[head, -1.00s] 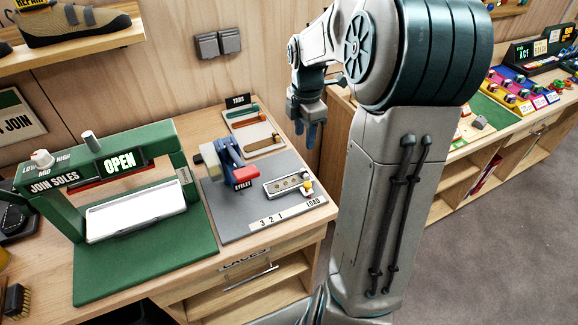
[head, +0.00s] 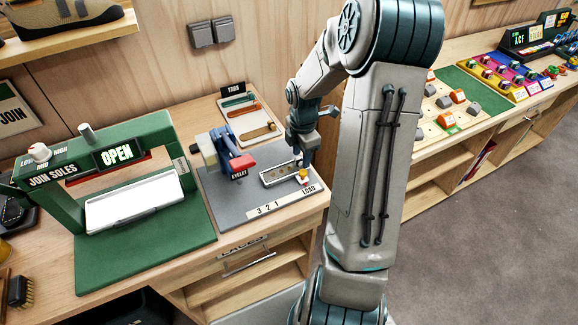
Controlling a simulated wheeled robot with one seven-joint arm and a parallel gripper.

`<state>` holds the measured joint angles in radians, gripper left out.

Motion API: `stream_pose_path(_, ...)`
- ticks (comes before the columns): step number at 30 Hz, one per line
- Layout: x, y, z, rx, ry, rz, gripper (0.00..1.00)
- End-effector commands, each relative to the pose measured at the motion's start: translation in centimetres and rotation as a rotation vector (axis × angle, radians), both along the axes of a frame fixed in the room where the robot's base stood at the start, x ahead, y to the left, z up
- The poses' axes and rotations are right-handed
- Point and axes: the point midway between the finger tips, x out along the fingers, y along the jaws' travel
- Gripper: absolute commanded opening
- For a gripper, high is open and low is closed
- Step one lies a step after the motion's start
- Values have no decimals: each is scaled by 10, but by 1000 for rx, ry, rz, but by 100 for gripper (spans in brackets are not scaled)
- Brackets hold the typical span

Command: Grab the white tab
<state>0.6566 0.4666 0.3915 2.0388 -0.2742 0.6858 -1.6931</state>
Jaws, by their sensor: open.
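A small white piece (head: 304,182) with a yellow part on it sits at the LOAD end of the grey eyelet board (head: 225,219); it is too small to tell whether it is the white tab. A tray marked TABS (head: 225,105) stands behind and holds a green strip (head: 238,100), an orange strip (head: 243,111) and a tan strip (head: 257,133); I see no clearly white tab in it. My gripper (head: 304,163) is open, pointing down above the right end of the pale slotted holder (head: 277,175), just behind the white piece. Whether it touches anything is unclear.
The blue and red eyelet press (head: 226,157) stands left of my gripper. The green sole press (head: 45,201), reading OPEN, is farther left. A wall switch (head: 212,33) is behind. Another bench with coloured blocks (head: 510,75) is at the right.

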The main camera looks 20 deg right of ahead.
Motion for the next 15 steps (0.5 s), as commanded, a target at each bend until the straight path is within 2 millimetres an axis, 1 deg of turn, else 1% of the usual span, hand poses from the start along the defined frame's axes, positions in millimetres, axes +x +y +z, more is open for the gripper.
stream_pose_path(1, 0, 1, -6, 1, 2, 2, 42)
stream_pose_path(3, 0, 1, -10, 0, 0, 2, 42)
stream_pose_path(10, 0, 0, -12, -1, -1, 1, 42)
stream_pose_path(11, 0, 0, -12, -1, -1, 1, 39)
stream_pose_path(12, 0, 0, -12, -1, -1, 1, 28)
stream_pose_path(14, 0, 0, -11, -1, -1, 1, 11)
stream_pose_path(15, 0, 0, -11, -1, -1, 1, 9)
